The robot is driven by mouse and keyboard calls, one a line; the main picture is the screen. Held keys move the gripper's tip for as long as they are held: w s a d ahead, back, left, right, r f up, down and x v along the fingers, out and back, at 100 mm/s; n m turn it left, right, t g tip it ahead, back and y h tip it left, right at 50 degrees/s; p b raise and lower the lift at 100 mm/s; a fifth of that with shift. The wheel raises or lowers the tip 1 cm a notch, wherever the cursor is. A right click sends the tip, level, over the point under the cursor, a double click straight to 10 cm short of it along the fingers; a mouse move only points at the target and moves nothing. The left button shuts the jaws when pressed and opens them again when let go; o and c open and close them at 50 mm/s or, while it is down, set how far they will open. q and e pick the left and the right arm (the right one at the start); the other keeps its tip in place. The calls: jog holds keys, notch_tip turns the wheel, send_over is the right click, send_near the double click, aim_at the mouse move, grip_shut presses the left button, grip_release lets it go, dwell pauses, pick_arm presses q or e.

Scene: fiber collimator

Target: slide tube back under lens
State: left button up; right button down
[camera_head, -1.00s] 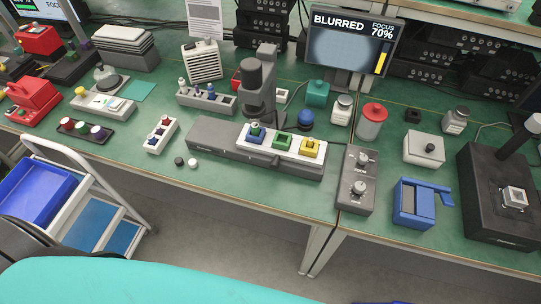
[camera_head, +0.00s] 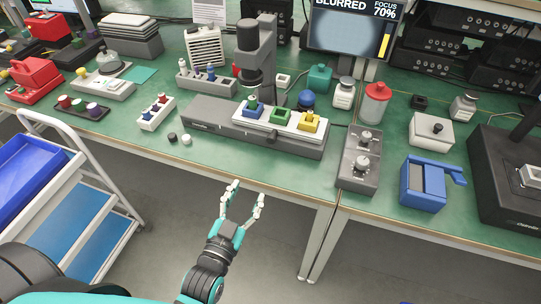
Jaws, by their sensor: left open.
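A grey microscope-like column with a dark lens barrel (camera_head: 249,66) stands over the back left of a long grey stage (camera_head: 205,116). A white slide plate (camera_head: 268,122) lies on the stage and carries a blue holder (camera_head: 252,110), a green holder (camera_head: 281,116) and a yellow holder (camera_head: 309,122). The blue one sits nearest below the lens. Small parts show in the blue and yellow holders, too small to identify as the tube. My left gripper (camera_head: 247,190) is open and empty, in front of the table edge, below the stage in the picture. My right gripper is not in view.
A monitor (camera_head: 348,42) reads "BLURRED" and "FOCUS 70%". A grey two-knob box (camera_head: 359,158) stands right of the stage, with a blue device (camera_head: 424,186) further right. The tabletop before the stage is clear.

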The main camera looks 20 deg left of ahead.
aim_at(270, 141)
pick_arm(q)
jog(key=w, duration=1.7)
jog(key=shift+w+d+r+p, duration=0.15)
jog(key=shift+w+r+p, duration=0.1)
jog(key=shift+r+p, duration=0.1)
grip_shut()
